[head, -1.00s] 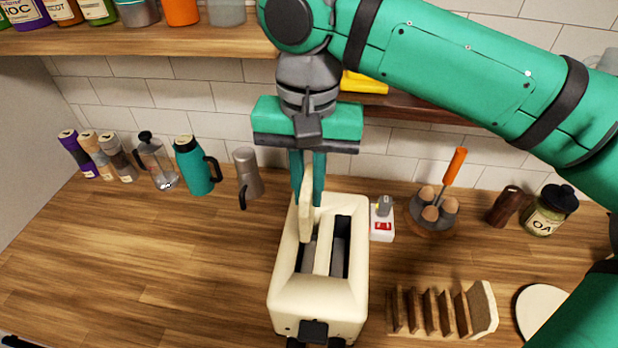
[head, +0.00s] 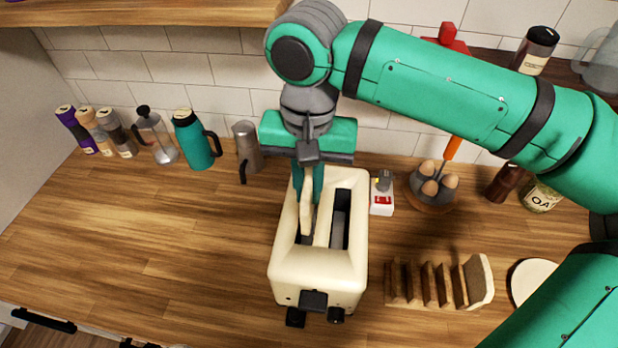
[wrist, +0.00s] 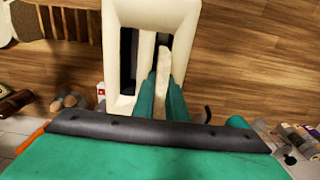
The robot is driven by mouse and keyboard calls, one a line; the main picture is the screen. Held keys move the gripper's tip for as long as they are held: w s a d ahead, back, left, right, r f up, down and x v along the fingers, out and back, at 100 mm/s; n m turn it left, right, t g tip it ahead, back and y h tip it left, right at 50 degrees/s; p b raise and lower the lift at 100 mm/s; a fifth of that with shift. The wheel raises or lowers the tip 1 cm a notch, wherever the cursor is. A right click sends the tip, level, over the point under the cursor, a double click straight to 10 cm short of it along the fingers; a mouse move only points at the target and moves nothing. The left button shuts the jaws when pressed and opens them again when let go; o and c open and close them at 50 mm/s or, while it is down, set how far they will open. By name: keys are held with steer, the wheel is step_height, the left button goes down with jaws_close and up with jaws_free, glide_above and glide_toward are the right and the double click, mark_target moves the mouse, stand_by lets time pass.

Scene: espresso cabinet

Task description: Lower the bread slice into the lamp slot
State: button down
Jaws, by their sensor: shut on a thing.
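The cream toaster (head: 285,265) stands on the counter with two long slots on top. The pale bread slice (head: 306,215) is upright between the fingers of my gripper (head: 307,192), which is shut on it. The slice is at the left slot (head: 304,239), and its lower edge seems to be at or just inside the opening; the exact depth is hard to tell. The right slot (head: 340,220) is empty. In the wrist view the slice (wrist: 163,62) lines up with the slot on the right. I cannot make out a lamp marking either slot.
A small white device with a red panel (head: 381,205) stands close to the toaster's right side. A wooden rack (head: 437,285), an egg holder (head: 432,195) and a plate (head: 528,275) are further right. A grey pitcher (head: 247,145) is behind left.

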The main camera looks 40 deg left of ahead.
steer(key=shift+f, duration=2)
steer(key=shift+s+d+f, duration=0.1)
steer(key=shift+s+f, duration=0.15)
steer(key=shift+f, duration=0.45)
steer(key=c, duration=1.8)
jaws_free()
steer(key=shift+c, duration=1.1)
steer(key=shift+w+r, duration=0.1)
steer(key=shift+r, duration=0.55)
steer(key=shift+o, duration=1.3)
steer(key=shift+r, duration=0.3)
steer(key=shift+w+r, duration=0.15)
steer(key=shift+r, duration=3)
